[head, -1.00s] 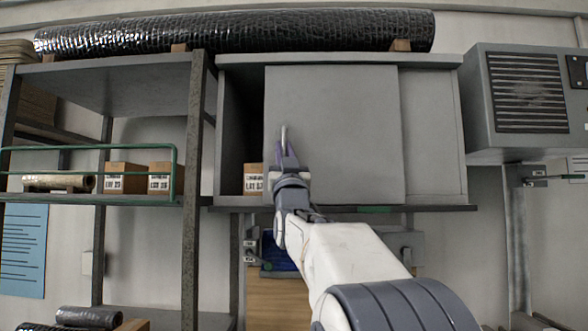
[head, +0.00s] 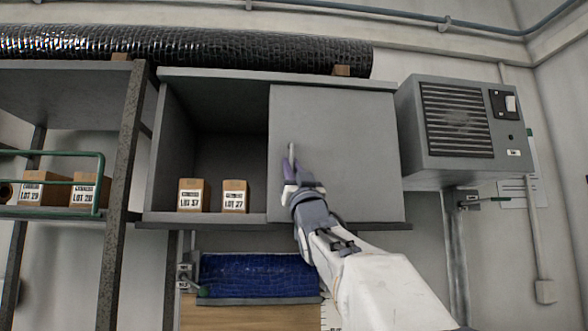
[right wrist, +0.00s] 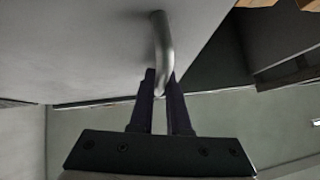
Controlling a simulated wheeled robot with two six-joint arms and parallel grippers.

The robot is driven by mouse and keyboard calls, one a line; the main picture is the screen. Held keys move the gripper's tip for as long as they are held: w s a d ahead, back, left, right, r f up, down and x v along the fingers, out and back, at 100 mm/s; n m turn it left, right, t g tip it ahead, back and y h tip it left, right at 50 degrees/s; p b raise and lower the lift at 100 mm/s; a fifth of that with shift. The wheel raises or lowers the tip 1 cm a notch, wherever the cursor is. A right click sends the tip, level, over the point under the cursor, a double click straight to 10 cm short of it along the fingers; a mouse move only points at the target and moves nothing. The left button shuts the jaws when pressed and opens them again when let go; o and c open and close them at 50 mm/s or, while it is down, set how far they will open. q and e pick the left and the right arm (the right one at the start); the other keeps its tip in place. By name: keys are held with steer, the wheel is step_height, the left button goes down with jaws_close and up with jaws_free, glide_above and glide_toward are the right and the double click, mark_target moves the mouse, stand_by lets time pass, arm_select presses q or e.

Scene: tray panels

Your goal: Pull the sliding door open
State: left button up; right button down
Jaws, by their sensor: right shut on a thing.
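The grey sliding door (head: 345,130) covers the right part of a grey wall cabinet (head: 160,150). The cabinet's left part stands open. A slim metal bar handle (head: 291,156) is on the door near its left edge. My right gripper (head: 291,170) is shut on the handle, and its fingers hide the lower part of it. In the right wrist view the curved handle (right wrist: 161,45) runs from the door (right wrist: 90,40) down between the two fingers (right wrist: 161,92). My left gripper is in neither view.
Two small labelled boxes (head: 193,195) stand inside the cabinet's open part. A shelf rack (head: 122,170) is on the left, with a green rail (head: 98,185). A grey vented unit (head: 460,130) hangs right of the cabinet. A black wrapped roll (head: 200,45) lies on top.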

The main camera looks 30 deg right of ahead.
steer(key=c, duration=0.9)
jaws_free()
steer(key=b+v, duration=0.6)
steer(key=v, duration=0.4)
steer(key=shift+s+f+b, duration=0.1)
steer(key=shift+f+b, duration=0.1)
steer(key=shift+b, duration=0.1)
